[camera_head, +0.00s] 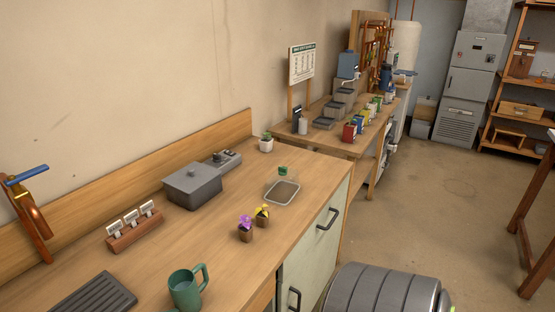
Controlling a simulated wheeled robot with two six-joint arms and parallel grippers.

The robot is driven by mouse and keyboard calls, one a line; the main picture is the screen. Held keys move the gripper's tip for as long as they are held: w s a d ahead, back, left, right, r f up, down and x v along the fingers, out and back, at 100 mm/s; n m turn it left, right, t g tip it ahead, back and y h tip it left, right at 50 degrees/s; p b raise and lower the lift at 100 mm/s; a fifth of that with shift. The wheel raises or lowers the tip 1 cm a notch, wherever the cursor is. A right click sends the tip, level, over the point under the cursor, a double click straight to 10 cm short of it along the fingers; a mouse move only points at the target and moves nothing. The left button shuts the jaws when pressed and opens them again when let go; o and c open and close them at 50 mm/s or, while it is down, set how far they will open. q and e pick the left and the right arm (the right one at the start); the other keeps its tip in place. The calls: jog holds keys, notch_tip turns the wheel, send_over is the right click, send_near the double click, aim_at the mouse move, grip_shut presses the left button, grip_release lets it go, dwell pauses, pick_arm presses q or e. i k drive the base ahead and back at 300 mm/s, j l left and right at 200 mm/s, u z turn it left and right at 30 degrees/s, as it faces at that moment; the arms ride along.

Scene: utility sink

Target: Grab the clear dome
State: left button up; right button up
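I cannot make out a clear dome for certain. A small pale-rimmed, glassy-looking tray or cover (283,192) lies on the wooden counter (215,250), near its right edge. A small green piece (283,171) stands right behind it. Whether the glassy thing is flat or domed is too small to tell. Neither of my grippers is in view, and nothing touches it.
Two small pots with a purple flower (245,232) and a yellow flower (262,216) stand in front of it. A grey lidded box (192,187), green mug (186,289) and potted plant (266,143) share the counter. A grey ribbed rounded object (385,290) is at the bottom.

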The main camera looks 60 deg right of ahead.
aim_at(280, 190)
jog(key=z, duration=1.95)
jog(key=i+l, duration=0.1)
jog(key=l, duration=0.15)
jog(key=i+l, duration=0.15)
jog(key=l, duration=0.15)
jog(key=u, duration=0.05)
